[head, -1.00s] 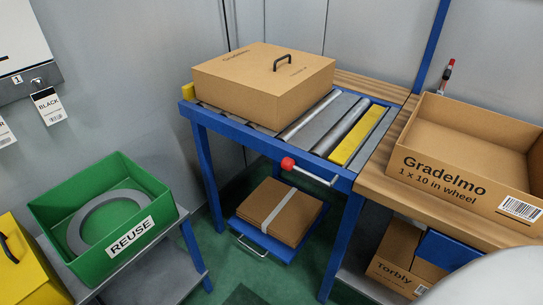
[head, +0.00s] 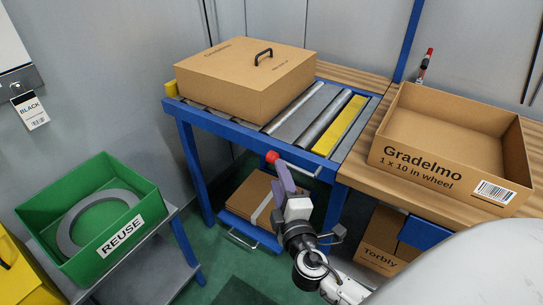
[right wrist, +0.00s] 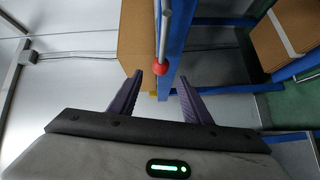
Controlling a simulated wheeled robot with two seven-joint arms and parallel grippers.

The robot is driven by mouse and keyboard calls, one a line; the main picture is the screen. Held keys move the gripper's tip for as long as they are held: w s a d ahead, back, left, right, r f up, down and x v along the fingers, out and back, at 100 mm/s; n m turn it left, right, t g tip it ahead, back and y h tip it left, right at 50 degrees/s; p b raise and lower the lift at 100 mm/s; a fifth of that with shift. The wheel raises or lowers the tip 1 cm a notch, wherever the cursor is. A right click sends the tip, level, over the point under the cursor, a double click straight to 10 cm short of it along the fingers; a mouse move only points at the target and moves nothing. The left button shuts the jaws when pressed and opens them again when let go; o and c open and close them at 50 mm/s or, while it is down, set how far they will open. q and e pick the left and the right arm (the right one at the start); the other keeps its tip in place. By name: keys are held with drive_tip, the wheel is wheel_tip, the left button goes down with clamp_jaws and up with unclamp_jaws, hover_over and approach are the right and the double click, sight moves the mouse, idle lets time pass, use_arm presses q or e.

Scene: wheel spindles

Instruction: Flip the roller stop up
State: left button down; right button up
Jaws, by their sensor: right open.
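The roller table (head: 186,113) has a blue frame and grey rollers. A yellow bar (head: 340,127) lies low among the rollers near the right end; it looks like the roller stop. A lever with a red knob (head: 272,157) and a metal rod sticks out at the table's front edge. My right gripper (head: 283,180) is just in front of and below the knob. In the right wrist view the red knob (right wrist: 161,68) shows beyond the gap between my open, empty fingers (right wrist: 163,97). I cannot tell whether they touch it. My left gripper is out of view.
A closed Gradelmo carton (head: 235,85) stands on the rollers, left of the yellow bar. An open Gradelmo box (head: 440,160) stands on the wooden bench at right. A green REUSE bin (head: 140,190) is at left. Flat cardboard (head: 250,195) lies on the shelf below.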

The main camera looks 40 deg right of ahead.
sight(272, 158)
drive_tip(key=p+x, duration=0.1)
drive_tip(key=x, duration=0.8)
drive_tip(key=shift+w, duration=0.15)
clamp_jaws()
